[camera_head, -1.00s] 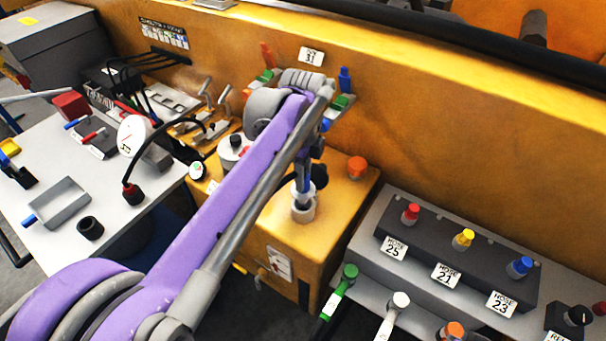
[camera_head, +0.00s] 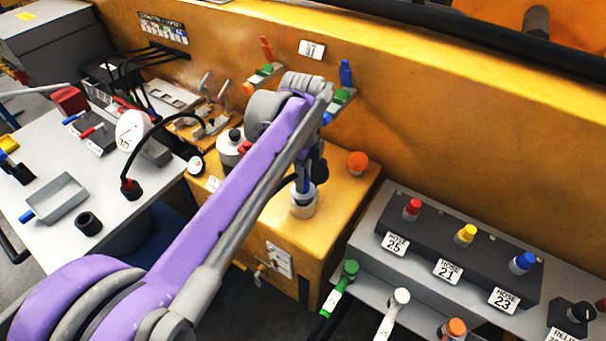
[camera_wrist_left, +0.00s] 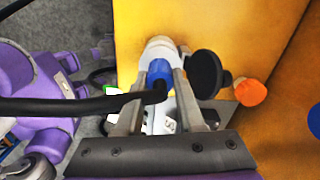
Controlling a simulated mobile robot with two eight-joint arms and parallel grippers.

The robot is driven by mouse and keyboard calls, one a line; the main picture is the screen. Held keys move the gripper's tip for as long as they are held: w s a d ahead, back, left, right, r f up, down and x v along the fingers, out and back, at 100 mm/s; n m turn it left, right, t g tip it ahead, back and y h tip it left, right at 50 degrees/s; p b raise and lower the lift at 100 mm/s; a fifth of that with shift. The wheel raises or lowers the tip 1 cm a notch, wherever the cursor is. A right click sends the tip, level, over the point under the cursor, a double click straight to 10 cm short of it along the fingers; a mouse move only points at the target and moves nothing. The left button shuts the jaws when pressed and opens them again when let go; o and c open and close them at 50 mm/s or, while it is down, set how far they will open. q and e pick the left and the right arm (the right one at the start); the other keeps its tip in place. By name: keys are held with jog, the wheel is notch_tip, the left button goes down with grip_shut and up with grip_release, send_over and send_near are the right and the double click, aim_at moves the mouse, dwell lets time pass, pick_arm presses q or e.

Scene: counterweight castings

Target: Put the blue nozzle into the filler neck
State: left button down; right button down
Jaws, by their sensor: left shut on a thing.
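The blue nozzle shows in the wrist view (camera_wrist_left: 159,71) between the two fingers of my left gripper (camera_wrist_left: 162,84), with a black hose running from it to the left. My left gripper (camera_head: 308,168) is shut on the nozzle just above the pale filler neck (camera_head: 303,207) on the yellow tank. The blue nozzle (camera_head: 303,186) points down and its lower part meets the neck's mouth in the head view. The neck also shows beyond the nozzle in the wrist view (camera_wrist_left: 157,47). The nozzle's tip is hidden, so I cannot tell how deep it sits. My right gripper is out of view.
A black round cap (camera_wrist_left: 205,74) stands beside the neck, and an orange cap (camera_head: 358,162) sits on the yellow tank (camera_head: 335,215). A yellow wall rises behind. A dark hose block (camera_head: 455,245) is at the right; a worktable (camera_head: 130,215) is at the left.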

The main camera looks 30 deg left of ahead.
pick_arm(q)
jog(key=shift+f+b, duration=0.8)
jog(key=shift+f, duration=0.8)
jog(key=shift+c, duration=2.2)
grip_release()
notch_tip(320, 180, up, 11)
jog(key=shift+f+p, duration=0.1)
jog(key=shift+p, duration=0.3)
